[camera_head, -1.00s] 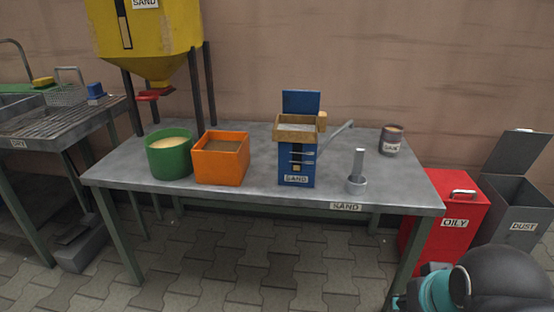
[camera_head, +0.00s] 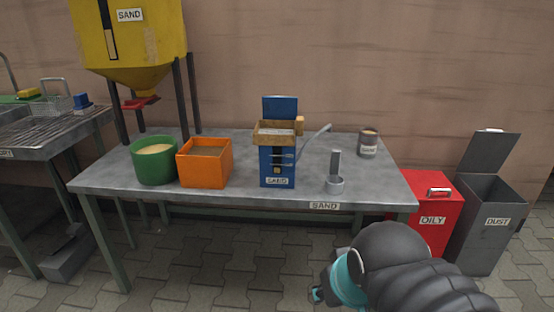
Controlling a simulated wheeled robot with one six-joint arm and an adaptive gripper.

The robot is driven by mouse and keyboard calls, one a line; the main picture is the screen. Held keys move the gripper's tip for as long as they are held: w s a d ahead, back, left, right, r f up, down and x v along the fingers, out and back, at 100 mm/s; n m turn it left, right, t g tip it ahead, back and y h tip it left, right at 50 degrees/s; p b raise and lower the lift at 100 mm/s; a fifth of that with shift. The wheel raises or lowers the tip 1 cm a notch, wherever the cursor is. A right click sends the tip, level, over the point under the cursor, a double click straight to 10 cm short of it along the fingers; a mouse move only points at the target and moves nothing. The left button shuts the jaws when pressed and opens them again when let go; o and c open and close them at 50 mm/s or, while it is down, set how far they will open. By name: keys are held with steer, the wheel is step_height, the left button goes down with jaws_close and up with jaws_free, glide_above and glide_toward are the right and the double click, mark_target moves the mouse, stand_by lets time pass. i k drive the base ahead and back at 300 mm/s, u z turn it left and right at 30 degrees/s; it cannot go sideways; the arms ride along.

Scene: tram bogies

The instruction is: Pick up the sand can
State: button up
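A small grey-brown can (camera_head: 368,143) with a pale label stands upright at the back right of the grey table (camera_head: 235,198). Its label is too small to read surely, and its top looks brownish. It stands apart from the other things, and nothing touches it. Part of my arm, dark with a teal ring, shows at the bottom right, in front of the table and well short of the can.
On the table, left to right: a green tub (camera_head: 154,163) of sand, an orange box (camera_head: 204,165), a blue device (camera_head: 277,160) with a lever, and a grey scoop (camera_head: 334,175). A yellow hopper (camera_head: 150,50) stands behind. Red (camera_head: 432,215) and grey (camera_head: 488,225) bins flank the right end.

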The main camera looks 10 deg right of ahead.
mark_target(368, 137)
steer(key=z, duration=2.25)
steer(key=i, duration=2.3)
steer(key=u, duration=2.95)
